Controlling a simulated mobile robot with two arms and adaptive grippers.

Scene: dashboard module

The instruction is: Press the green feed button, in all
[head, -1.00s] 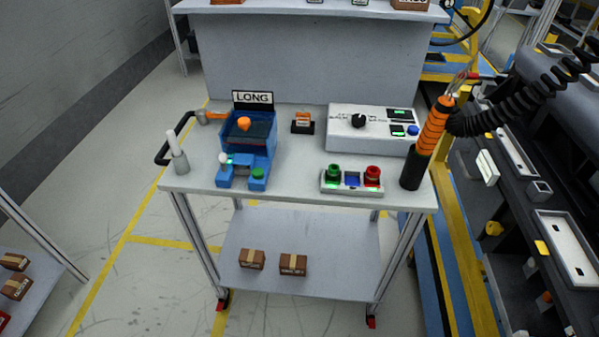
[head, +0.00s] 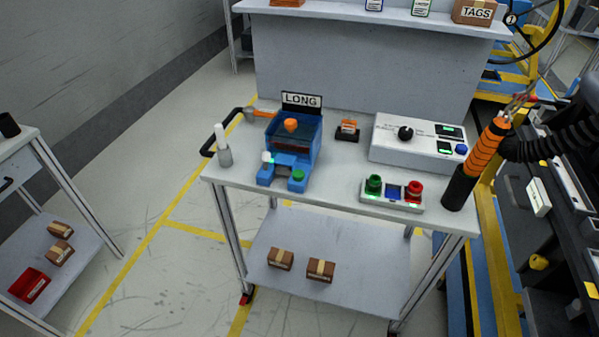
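A blue machine (head: 312,152) with an orange knob (head: 291,125) and a sign reading LONG (head: 302,101) stands on the left half of the cart top. A green button (head: 298,175) sits on its front right foot. A white control box (head: 392,205) near the front edge carries another green button (head: 374,184), a blue part (head: 393,191) and a red button (head: 415,190). I cannot read which green button is the feed button. Neither of my grippers is in view.
The cart top (head: 340,180) also holds a white box with a black dial (head: 405,133), a small orange-and-black item (head: 347,130), a grey cup with a white stick (head: 224,148) and an orange-handled tool in a black holder (head: 478,165). Open floor (head: 165,270) lies left of the cart.

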